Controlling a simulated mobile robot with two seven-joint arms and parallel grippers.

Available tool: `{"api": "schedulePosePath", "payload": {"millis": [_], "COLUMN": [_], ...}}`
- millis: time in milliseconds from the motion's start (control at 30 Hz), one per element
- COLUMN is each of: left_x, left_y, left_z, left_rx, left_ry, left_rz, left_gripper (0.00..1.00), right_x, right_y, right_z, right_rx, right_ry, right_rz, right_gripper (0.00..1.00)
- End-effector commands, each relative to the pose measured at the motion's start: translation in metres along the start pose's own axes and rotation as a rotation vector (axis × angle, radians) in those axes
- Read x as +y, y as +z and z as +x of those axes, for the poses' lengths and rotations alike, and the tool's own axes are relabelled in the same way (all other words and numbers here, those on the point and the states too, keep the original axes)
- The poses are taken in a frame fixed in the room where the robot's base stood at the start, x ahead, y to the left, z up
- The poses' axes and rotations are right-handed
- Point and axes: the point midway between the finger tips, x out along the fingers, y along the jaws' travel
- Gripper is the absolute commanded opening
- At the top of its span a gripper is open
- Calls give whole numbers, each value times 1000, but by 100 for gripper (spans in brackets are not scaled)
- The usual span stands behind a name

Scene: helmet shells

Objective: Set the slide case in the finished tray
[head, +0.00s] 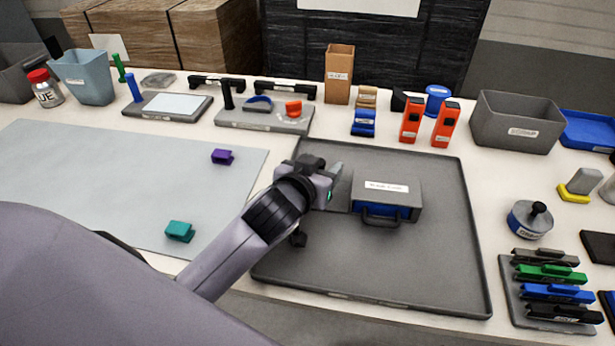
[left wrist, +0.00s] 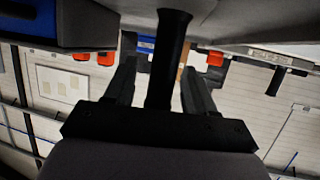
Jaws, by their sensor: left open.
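The slide case appears to be the grey case with a blue lower part, white label and dark front handle (head: 388,197). It sits upright inside the large dark grey tray (head: 440,270), whose label I cannot read. My left gripper (head: 328,185) is open just left of the case, above the tray, apart from it as far as I can tell. In the left wrist view, a blue-and-grey body (left wrist: 85,25), likely the case, is at upper left, outside the fingers. A black post (left wrist: 172,50) shows between the open fingers (left wrist: 155,85). My right gripper is out of view.
A small dark object (head: 298,238) shows below my left arm at the tray's left. A grey mat (head: 90,170) with purple (head: 222,157) and teal (head: 179,231) pieces lies left. Orange boxes (head: 411,120) and a grey bin (head: 517,122) stand behind. The tray's right part is clear.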

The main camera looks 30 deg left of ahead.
Motion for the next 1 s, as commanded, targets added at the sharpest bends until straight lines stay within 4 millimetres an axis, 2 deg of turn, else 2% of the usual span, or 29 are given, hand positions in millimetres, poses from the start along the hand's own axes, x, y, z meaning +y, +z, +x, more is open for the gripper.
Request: {"api": "schedulePosePath", "payload": {"millis": [400,600,800,1000], "left_x": [0,0,0,0], "left_y": [1,0,0,0], "left_z": [-73,-100,-112,-112], "left_rx": [-3,-1,-1,-1], "left_ry": [0,-1,-1,-1], "left_rz": [-2,-1,-1,-1], "left_gripper": [55,55,55,55], "right_x": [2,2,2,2], "right_y": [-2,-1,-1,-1], "right_z": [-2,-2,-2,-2], "right_rx": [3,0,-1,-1], "right_ry": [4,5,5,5], "right_rz": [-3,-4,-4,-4], "right_gripper": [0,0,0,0]}}
